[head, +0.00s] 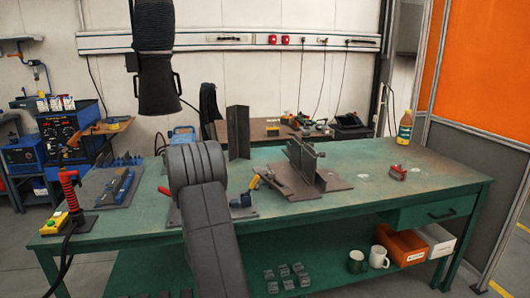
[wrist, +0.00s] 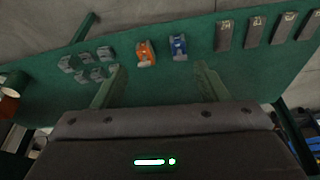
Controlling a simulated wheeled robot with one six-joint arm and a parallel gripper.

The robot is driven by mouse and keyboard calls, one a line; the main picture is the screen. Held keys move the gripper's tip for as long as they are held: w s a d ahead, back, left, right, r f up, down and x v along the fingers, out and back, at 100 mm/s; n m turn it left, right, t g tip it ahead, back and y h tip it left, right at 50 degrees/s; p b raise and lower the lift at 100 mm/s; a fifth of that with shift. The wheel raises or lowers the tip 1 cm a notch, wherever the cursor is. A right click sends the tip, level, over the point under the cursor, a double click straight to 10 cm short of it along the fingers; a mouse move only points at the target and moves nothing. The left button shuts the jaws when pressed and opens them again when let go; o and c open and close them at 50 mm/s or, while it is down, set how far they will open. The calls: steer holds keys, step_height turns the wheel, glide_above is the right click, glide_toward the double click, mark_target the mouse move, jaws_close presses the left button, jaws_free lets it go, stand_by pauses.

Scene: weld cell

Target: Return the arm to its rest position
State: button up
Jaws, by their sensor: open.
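My gripper (wrist: 159,70) shows in the wrist view with its two fingers apart and nothing between them. The fingers point over the green lower shelf (wrist: 190,92). An orange piece (wrist: 146,53) and a blue piece (wrist: 179,47) lie on the shelf beyond the fingertips, apart from them. In the head view my dark arm rises in front of the green workbench (head: 440,183) at the middle. The gripper itself is hidden there.
Several small grey blocks (head: 287,277) and two mugs (head: 378,257) stand on the lower shelf. A fixture (head: 305,165), a yellow bottle (head: 404,127) and a red torch (head: 70,190) are on the bench. A black hood (head: 156,85) hangs above. Bench room is free at right.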

steer(key=shift+s+d+r+p, duration=0.2)
steer(key=shift+d+r+p, duration=0.4)
steer(key=shift+d+r, duration=0.35)
